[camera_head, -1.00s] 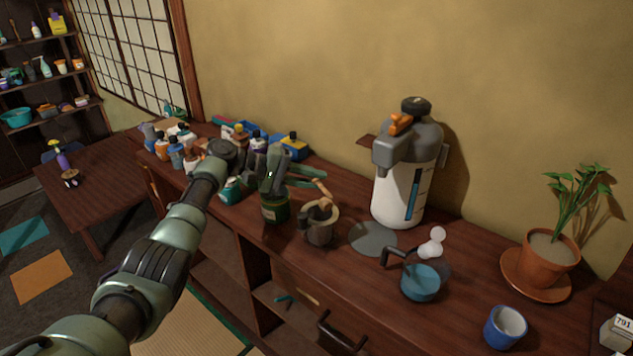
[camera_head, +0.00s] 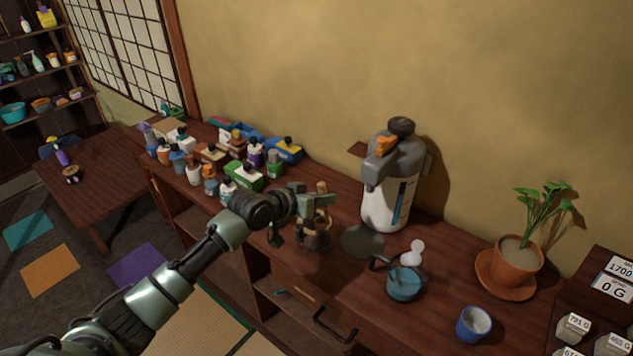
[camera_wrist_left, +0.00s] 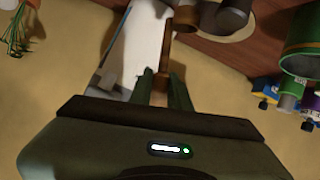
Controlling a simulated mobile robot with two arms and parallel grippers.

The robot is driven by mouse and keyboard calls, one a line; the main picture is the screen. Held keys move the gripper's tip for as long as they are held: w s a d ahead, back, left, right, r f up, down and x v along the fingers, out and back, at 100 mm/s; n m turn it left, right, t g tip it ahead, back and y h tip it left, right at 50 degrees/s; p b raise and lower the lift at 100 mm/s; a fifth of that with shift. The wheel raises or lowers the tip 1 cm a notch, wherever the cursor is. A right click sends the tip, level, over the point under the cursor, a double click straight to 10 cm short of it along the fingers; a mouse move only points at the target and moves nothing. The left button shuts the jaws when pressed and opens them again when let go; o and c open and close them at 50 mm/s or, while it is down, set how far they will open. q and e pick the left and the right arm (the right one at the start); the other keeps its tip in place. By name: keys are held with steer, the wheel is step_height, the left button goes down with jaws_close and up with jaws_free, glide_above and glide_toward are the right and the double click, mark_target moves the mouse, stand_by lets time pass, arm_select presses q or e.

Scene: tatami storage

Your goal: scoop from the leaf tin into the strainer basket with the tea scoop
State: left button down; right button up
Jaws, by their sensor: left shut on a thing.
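My left gripper (camera_head: 316,203) is shut on the wooden tea scoop (camera_head: 322,187), directly above a brown cup-like vessel (camera_head: 314,240). In the left wrist view, the scoop (camera_wrist_left: 164,62) stands between the fingers (camera_wrist_left: 159,88). The vessel may be the strainer basket; I cannot tell for sure, nor whether the scoop touches it. The green leaf tin (camera_wrist_left: 303,42) is in the upper right of the left wrist view; in the head view my arm mostly hides it. I cannot see whether the scoop holds leaves. My right gripper is not in view.
A white and grey airpot (camera_head: 386,205) stands behind and right of the gripper. A blue teapot (camera_head: 403,286), a blue cup (camera_head: 473,325) and a potted plant (camera_head: 516,262) stand farther right. Several small bottles (camera_head: 210,182) crowd the counter's left. The front counter edge is close.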

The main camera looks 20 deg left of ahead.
mark_target(327, 217)
arm_select(q)
steer(key=shift+s+d+m+t+y+p, duration=0.4)
steer(key=shift+s+d+m+t+p, duration=0.15)
steer(key=shift+d+m, duration=0.15)
steer(key=shift+s+d+f+m+t+y, duration=0.2)
steer(key=shift+d+m+t+y, duration=0.1)
steer(key=shift+m, duration=0.1)
steer(key=r+p, duration=0.2)
steer(key=r, duration=0.1)
steer(key=shift+w+a+p, duration=0.15)
steer(key=shift+a+p, duration=0.05)
steer(key=shift+p, duration=0.1)
steer(key=shift+r+p, duration=0.55)
steer(key=shift+p, duration=0.1)
